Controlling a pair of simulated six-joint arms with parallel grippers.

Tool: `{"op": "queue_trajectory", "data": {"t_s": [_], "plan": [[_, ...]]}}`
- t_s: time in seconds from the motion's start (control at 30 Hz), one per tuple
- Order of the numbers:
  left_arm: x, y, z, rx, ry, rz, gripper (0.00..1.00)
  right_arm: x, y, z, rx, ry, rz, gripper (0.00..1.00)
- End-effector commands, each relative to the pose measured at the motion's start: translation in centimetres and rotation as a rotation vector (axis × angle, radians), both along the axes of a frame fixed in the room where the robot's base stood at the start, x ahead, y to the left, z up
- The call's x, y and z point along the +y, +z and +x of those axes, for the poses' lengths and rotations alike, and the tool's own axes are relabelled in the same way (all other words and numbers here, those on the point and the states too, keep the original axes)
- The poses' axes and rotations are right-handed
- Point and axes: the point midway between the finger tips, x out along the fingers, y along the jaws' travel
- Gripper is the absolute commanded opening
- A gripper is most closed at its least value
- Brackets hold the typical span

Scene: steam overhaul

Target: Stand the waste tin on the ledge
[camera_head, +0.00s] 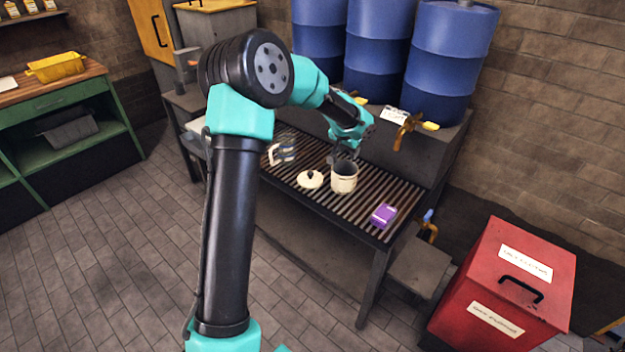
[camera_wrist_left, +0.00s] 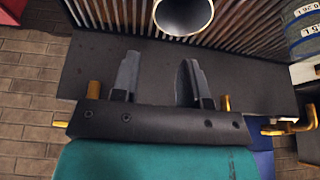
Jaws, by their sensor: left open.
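A cream, open-topped tin (camera_head: 344,178), which I take for the waste tin, stands upright on the slatted grille. Its round, dark mouth shows at the top of the left wrist view (camera_wrist_left: 183,14). My left gripper (camera_head: 344,153) is over the tin's back side in the head view. In the left wrist view its two fingers (camera_wrist_left: 158,62) are apart with nothing between them, and the tin lies beyond their tips. A dark flat surface (camera_wrist_left: 92,68), perhaps the ledge, runs behind the grille, under the fingers. My right gripper is not in view.
A cream lid (camera_head: 311,179) with a dark knob lies left of the tin. A striped can (camera_head: 287,151) is farther left, and a purple box (camera_head: 384,215) lies to the right. Blue barrels (camera_head: 450,60) with brass taps (camera_head: 408,130) stand behind. A red bin (camera_head: 505,285) stands front right.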

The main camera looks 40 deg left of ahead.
Motion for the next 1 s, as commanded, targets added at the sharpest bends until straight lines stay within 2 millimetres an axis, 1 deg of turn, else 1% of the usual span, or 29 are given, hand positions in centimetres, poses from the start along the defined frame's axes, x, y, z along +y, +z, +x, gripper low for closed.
{"op": "queue_trajectory", "data": {"t_s": [0.03, 0.1, 0.33, 0.47, 0.57, 1.0], "plan": [[-0.7, 0.1, 0.2, -0.01, -0.013, -0.002, 0.41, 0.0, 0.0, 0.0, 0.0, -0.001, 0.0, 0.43], [-0.9, 0.2, 0.2, -0.016, -0.015, -0.003, 0.41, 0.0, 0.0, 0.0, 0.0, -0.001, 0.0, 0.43], [-0.8, 0.1, 0.2, -0.014, -0.013, -0.002, 0.41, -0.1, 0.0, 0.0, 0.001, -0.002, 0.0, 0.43], [-0.8, -0.4, 0.4, -0.013, -0.013, -0.002, 0.41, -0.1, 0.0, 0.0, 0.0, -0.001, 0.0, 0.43], [-0.8, -1.5, 0.8, -0.01, -0.012, -0.003, 0.41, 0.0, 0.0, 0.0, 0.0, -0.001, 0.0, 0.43], [-0.7, -8.4, 3.6, -0.011, -0.013, -0.002, 0.41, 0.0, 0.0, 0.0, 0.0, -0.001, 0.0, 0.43]]}}
